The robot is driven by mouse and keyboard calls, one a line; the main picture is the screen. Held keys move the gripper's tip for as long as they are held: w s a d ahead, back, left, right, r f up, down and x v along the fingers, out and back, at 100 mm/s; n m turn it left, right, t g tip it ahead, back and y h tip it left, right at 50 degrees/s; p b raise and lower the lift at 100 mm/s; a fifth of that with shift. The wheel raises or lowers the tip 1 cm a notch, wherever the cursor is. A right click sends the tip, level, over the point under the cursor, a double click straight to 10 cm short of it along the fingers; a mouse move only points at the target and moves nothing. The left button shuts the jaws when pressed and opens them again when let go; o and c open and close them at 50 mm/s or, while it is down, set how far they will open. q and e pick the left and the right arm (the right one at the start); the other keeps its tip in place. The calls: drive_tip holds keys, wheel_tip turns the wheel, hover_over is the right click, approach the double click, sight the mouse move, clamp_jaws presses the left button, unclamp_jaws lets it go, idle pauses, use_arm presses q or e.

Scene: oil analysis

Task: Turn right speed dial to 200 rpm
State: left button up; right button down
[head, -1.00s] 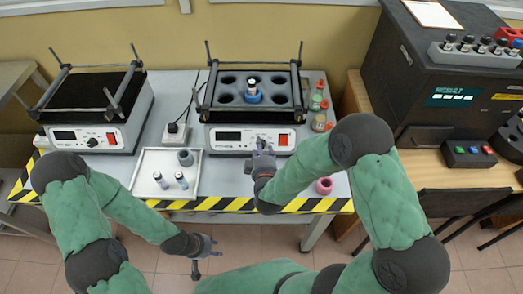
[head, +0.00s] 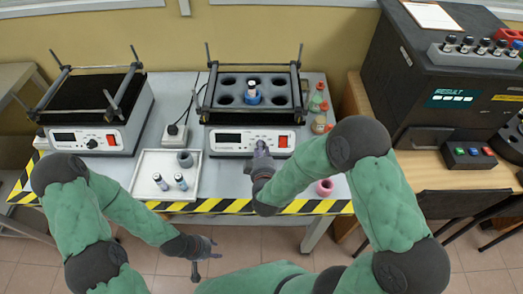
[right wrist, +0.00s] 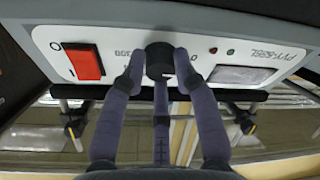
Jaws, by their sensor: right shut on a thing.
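The right shaker (head: 252,112) stands at the back of the table, with a display and a red switch (head: 283,141) on its white front panel. My right gripper (head: 261,147) is at this panel, between the display and the switch. In the right wrist view the black speed dial (right wrist: 159,60) sits between the fingertips of my right gripper (right wrist: 158,68), which is shut on it. The display (right wrist: 238,75) is seen at an angle there and no number can be read. My left gripper (head: 208,258) is empty in front of the table, its fingers apart.
A left shaker (head: 88,112) stands beside it. A white tray (head: 147,165) holds two vials (head: 170,181) and a grey cup (head: 185,159). A vial (head: 252,88) stands in the right shaker's rack. Small bottles (head: 318,105) and a pink ring (head: 325,187) lie to the right.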

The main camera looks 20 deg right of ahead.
drive_tip(key=m, duration=0.2)
drive_tip(key=m+h, duration=0.1)
drive_tip(key=m, duration=0.1)
drive_tip(key=shift+a+f+m, duration=0.15)
drive_tip(key=shift+a+m, duration=0.05)
drive_tip(key=shift+m, duration=0.1)
drive_tip(key=m+h, duration=0.1)
drive_tip(key=m, duration=0.5)
drive_tip(key=shift+a+g, duration=0.1)
drive_tip(key=shift+g, duration=0.3)
drive_tip(key=m+g+h+p, duration=0.1)
drive_tip(key=m, duration=0.5)
drive_tip(key=shift+w, duration=0.1)
drive_tip(key=shift+w+a+r+m+g+p, duration=0.1)
drive_tip(key=shift+r+m+g+p, duration=0.15)
drive_tip(key=shift+m, duration=1.15)
drive_tip(key=shift+m+g+p, duration=0.15)
drive_tip(key=shift+m+g, duration=0.2)
drive_tip(key=shift+m, duration=1.05)
drive_tip(key=c, duration=1)
unclamp_jaws()
drive_tip(key=shift+o, duration=0.2)
drive_tip(key=shift+r, duration=0.1)
